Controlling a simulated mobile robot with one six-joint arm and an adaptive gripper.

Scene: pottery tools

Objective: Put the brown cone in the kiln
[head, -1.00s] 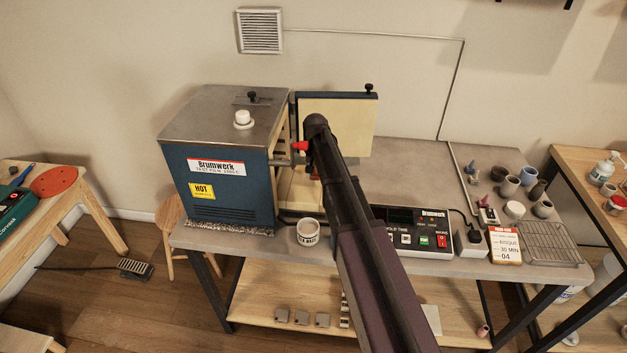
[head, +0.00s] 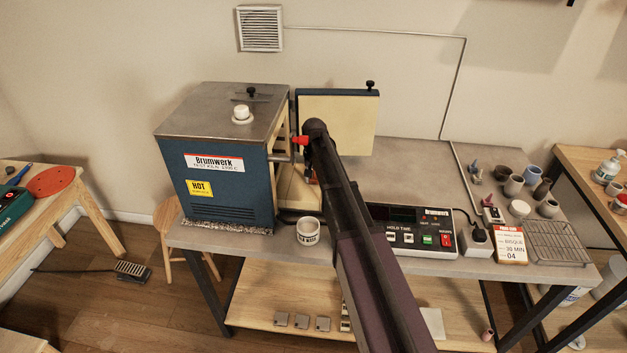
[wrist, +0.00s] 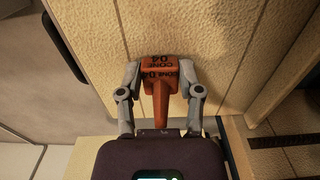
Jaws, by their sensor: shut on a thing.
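The brown cone (wrist: 160,100), orange-brown with "CONE 04" printed on its block-like end, is between the two grey fingers of my gripper (wrist: 163,82) in the wrist view. The gripper is shut on it. Cream firebrick surfaces lie beyond the cone; I cannot tell whether it touches them. The blue kiln (head: 228,186) stands on the left of the bench in the head view, its door (head: 338,121) swung open to the right. My arm covers part of the opening in the head view and mostly hides the gripper there.
A control box (head: 408,238) sits right of my arm. The back of the bench (head: 420,165) is clear.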

